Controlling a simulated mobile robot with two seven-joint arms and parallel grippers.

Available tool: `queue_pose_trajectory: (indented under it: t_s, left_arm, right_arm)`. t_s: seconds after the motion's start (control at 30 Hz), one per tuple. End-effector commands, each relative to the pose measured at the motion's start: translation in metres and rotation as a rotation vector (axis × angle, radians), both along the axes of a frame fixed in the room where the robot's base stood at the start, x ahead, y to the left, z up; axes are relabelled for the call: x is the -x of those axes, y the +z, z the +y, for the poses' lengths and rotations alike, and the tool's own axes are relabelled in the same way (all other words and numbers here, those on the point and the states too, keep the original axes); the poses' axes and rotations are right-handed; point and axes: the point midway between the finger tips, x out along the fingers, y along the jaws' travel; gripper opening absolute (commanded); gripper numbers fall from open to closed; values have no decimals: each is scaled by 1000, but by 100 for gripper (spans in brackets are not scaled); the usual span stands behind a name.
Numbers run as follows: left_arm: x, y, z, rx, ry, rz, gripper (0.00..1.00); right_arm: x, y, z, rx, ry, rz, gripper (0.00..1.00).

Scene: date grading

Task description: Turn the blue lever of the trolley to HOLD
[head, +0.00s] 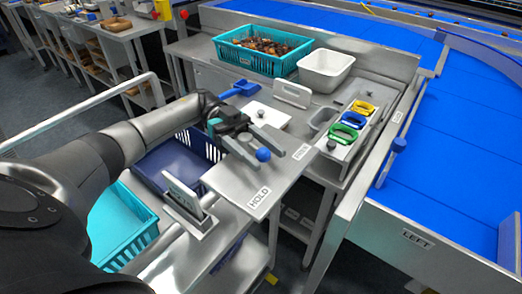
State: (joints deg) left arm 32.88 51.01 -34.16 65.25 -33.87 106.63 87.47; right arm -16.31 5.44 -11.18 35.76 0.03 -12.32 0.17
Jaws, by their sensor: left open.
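The blue lever's round knob (263,155) stands over the grey metal top of the trolley. A HOLD label (259,197) lies on the plate at its front edge, below the knob in the picture. A second, smaller label (301,152) sits to the right of the knob; its word is too small to read surely. My left gripper (268,160) is open, with one finger on each side of the knob. I cannot tell whether the fingers touch it. The lever's shaft is hidden or too small to see. My right gripper is not in view.
A teal crate of dates (225,50) and a white tub (325,82) stand behind. Yellow, green and blue rings (343,132) are to the right. A dark blue crate (168,183) and a teal crate (150,246) lie below my arm. A blue conveyor (460,130) fills the right.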

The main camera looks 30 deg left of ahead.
Motion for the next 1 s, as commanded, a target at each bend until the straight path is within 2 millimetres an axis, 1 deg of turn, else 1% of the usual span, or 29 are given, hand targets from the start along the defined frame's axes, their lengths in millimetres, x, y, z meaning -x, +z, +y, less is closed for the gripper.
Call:
queue_pose_trajectory:
  t_s: [0.17,0.27,0.37,0.5,0.6,0.8,0.9,1.0]
  left_arm:
    - [0,4,0,0,0,-1,62]
    - [0,15,0,0,0,-2,62]
    - [0,34,0,-2,-1,-4,62]
    - [0,69,0,-2,-1,-5,62]
    - [0,94,0,-2,0,-4,62]
    - [0,144,0,-2,1,-6,62]
    - [0,165,0,-1,0,-4,62]
    - [0,181,0,-1,0,-3,62]
  right_arm:
    - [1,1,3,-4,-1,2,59]
    - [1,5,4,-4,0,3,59]
    - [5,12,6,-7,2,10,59]
    - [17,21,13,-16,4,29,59]
    - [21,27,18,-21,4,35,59]
    - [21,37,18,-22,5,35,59]
    - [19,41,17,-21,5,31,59]
    - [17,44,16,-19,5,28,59]
